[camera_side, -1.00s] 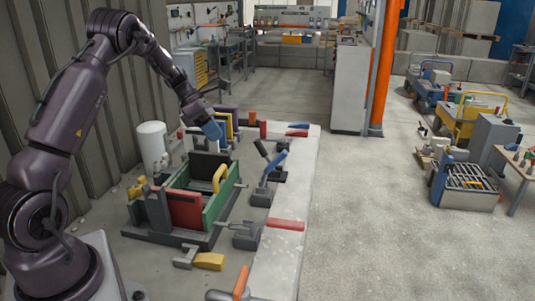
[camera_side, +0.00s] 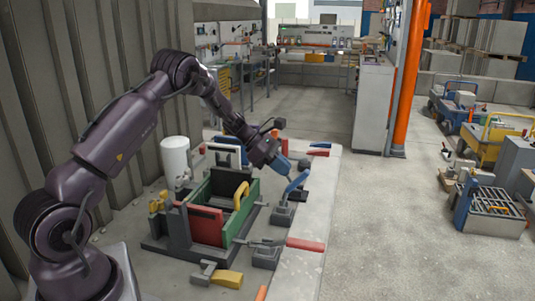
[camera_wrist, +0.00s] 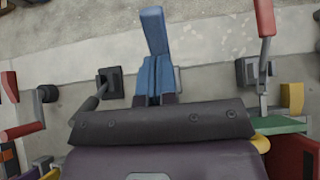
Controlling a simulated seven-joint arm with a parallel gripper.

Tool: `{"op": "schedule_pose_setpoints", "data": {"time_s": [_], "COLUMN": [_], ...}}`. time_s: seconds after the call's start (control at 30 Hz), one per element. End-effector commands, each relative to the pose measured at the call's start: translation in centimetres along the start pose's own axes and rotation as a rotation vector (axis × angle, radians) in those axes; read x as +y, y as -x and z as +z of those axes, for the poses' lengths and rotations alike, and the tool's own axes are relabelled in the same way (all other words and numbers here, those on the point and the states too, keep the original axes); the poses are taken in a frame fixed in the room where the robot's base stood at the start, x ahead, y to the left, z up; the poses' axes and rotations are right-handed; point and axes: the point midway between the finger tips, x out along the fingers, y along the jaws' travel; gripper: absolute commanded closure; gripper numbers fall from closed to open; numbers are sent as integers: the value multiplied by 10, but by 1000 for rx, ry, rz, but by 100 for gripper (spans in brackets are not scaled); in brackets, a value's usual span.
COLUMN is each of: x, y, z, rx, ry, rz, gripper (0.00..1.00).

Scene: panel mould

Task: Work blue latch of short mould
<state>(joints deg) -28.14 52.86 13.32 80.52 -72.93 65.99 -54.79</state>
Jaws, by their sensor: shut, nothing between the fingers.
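The blue latch (camera_side: 297,182) stands beside the mould, its blue handle tilted up and its grey base on the floor slab. The mould (camera_side: 239,220) has green walls, a red panel and a yellow handle. My gripper (camera_side: 284,166) is shut and empty, its blue fingers close to the upper part of the latch handle. In the wrist view the blue latch handle (camera_wrist: 152,30) extends upward just beyond my fingers (camera_wrist: 155,82). I cannot tell whether they touch. The latch base is mostly hidden there behind my fingers.
A latch with a red handle (camera_side: 305,244) lies nearer the camera; a red-handled latch (camera_wrist: 265,20) also shows right in the wrist view. A dark-handled latch (camera_wrist: 110,82) stands left there. A white cylinder (camera_side: 175,157) stands behind the mould. The pale strip (camera_side: 322,215) is mostly clear.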

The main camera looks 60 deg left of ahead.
Motion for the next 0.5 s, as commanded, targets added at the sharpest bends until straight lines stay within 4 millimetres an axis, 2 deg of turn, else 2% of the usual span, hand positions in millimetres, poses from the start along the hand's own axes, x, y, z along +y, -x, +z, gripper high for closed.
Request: {"op": "schedule_pose_setpoints", "data": {"time_s": [0.1, 0.2, 0.5], "x": [0, 0, 0], "y": [-16, -23, -27], "z": [0, 0, 0], "rx": [0, 1, 0], "ry": [0, -1, 0], "rz": [-2, 1, 1], "gripper": [100, 100, 100]}}
